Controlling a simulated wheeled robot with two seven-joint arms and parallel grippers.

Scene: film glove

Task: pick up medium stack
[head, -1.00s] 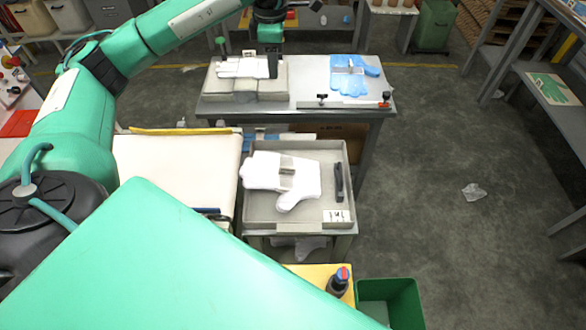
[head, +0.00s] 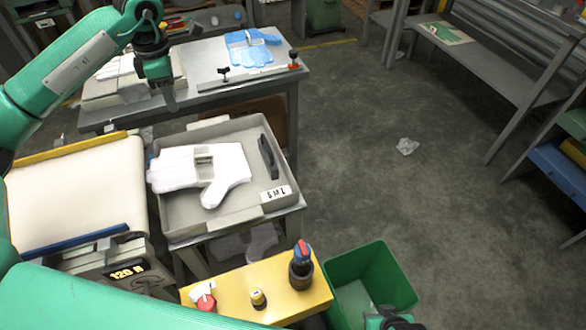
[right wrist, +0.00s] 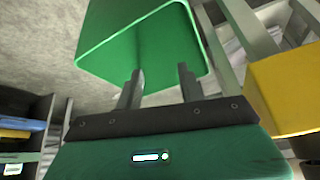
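A white glove stack (head: 222,170) with a pale band lies in a grey tray (head: 187,228) on the near stand. Blue gloves (head: 247,52) with a clip or band lie on the back table. Another white glove stack (head: 124,66) sits on a pale block at that table's left end, partly behind my left arm. My right gripper (right wrist: 158,88) is open and empty near the green bin (right wrist: 140,45), which also shows in the head view (head: 385,295).
A white belt surface (head: 75,195) lies left of the tray. A dark handle (head: 267,156) is inside the tray.

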